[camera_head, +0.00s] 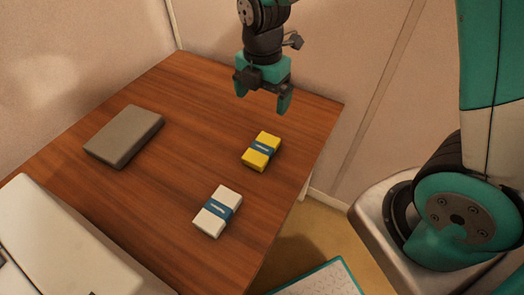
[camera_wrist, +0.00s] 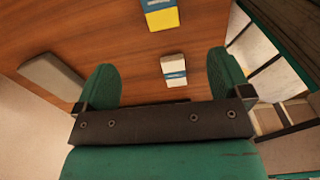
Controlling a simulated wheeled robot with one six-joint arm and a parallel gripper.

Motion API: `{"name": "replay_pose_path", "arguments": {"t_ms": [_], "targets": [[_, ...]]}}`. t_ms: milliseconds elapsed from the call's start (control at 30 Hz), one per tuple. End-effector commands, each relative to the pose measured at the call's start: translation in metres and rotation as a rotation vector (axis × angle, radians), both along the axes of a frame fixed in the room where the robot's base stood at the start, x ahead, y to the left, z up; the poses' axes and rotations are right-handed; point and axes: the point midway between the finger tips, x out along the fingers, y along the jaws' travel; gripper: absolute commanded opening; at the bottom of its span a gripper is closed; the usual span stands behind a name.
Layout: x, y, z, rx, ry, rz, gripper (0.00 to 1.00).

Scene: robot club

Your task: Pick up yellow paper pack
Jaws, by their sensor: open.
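The yellow paper pack (camera_head: 261,151) lies flat on the wooden table, with a blue band around its middle. In the wrist view it shows at the top edge (camera_wrist: 162,19), partly cut off by the frame. My gripper (camera_head: 262,104) hangs above the table, behind the yellow pack in the head view, and is apart from it. Its two green fingers are spread with nothing between them. In the wrist view the fingers (camera_wrist: 165,80) show at left and right of the white pack, which lies farther off on the table.
A white paper pack (camera_head: 217,211) with a blue band lies nearer the front of the wooden table (camera_head: 190,130). A grey flat block (camera_head: 124,136) lies at left. A large white object (camera_head: 60,245) stands at the front left. Walls stand behind the table.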

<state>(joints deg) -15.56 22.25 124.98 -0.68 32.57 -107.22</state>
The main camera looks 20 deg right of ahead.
Motion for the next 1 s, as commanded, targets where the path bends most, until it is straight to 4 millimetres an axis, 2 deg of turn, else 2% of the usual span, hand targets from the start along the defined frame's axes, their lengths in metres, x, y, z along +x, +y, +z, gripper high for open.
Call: {"name": "replay_pose_path", "arguments": {"t_ms": [167, 500, 600, 867, 1000], "targets": [[0.004, -0.003, -0.021, -0.013, 0.004, 0.053, 0.96], [0.003, -0.003, -0.097, -0.012, 0.007, 0.051, 0.96], [0.003, -0.003, -0.113, -0.011, 0.004, 0.050, 0.96], [0.004, -0.002, -0.133, -0.011, 0.002, 0.050, 0.96], [0.003, -0.001, -0.154, -0.012, 0.005, 0.050, 0.96]]}}
